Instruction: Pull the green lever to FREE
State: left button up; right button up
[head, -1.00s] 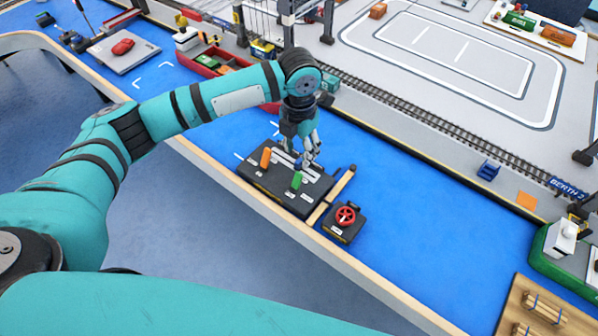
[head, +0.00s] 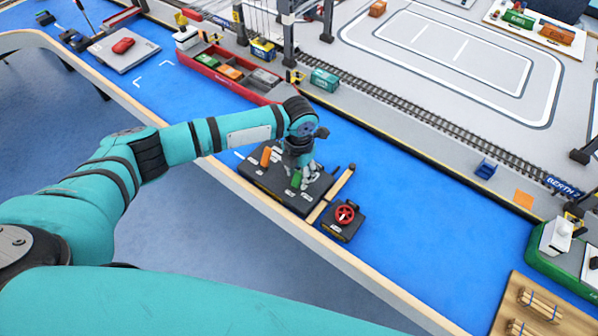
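The green lever (head: 296,179) stands on a black control panel (head: 262,183) near the table's front edge. An orange lever (head: 266,156) stands to its left on the same panel. My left gripper (head: 303,182) points down over the panel, with its fingertips right at the green lever. The fingers are small here and partly hide one another, so I cannot tell whether they touch or close on the lever. The label the lever points to is not readable. My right gripper is not in view.
A red wheel (head: 345,214) on a black box sits right of the panel, beside a yellow bar (head: 331,194). A red container ship (head: 222,76) lies behind my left arm.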

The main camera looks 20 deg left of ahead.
pick_arm(q)
grip_shut()
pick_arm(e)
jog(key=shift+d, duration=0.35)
